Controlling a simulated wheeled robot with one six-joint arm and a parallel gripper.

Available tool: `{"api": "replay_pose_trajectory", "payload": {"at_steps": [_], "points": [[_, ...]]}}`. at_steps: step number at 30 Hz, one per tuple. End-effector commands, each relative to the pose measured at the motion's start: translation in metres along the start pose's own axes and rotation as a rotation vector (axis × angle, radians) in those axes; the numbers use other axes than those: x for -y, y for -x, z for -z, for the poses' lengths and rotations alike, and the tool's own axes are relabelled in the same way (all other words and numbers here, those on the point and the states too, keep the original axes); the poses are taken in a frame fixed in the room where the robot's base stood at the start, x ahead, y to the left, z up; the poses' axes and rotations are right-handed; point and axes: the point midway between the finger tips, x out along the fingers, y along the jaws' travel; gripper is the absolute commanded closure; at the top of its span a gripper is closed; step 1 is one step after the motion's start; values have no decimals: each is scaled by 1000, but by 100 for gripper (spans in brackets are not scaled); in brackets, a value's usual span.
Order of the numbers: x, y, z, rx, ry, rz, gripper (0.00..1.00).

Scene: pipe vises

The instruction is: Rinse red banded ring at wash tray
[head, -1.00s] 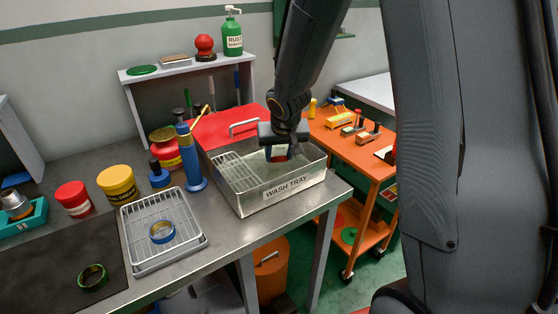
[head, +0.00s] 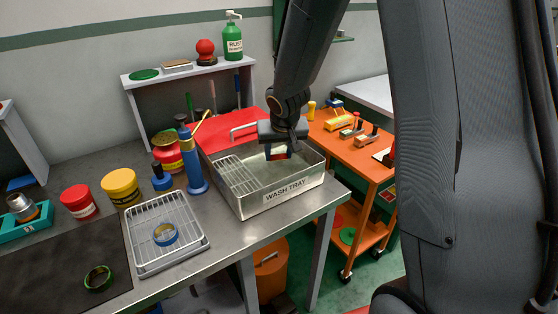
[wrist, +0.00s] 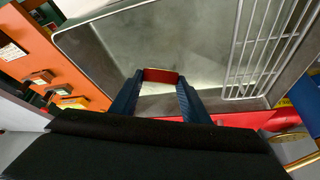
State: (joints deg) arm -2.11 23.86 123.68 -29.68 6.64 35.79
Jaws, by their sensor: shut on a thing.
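My gripper (head: 279,155) is over the metal wash tray (head: 290,197), towards its back right part. It is shut on the red banded ring (wrist: 160,76), which shows as a short red band between the two blue fingers in the wrist view. The ring also shows in the head view (head: 278,154) just under my gripper. Most of the ring is hidden, and I cannot tell whether it touches the liquid in the tray. The tray holds a wire rack (head: 238,177) at its left side.
A drying rack tray (head: 147,262) with a blue banded ring (head: 165,234) stands left of the wash tray. A green banded ring (head: 98,279) lies on a dark mat (head: 60,262). A blue bottle (head: 192,165) stands close to the wash tray's left side. An orange cart (head: 375,165) is at the right.

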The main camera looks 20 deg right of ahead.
Motion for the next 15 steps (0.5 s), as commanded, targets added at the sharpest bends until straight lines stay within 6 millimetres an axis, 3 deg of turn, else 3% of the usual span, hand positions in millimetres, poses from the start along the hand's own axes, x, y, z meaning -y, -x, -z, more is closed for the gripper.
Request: {"api": "replay_pose_trajectory", "payload": {"at_steps": [15], "points": [[0,33,16,0,0,0,83]]}}
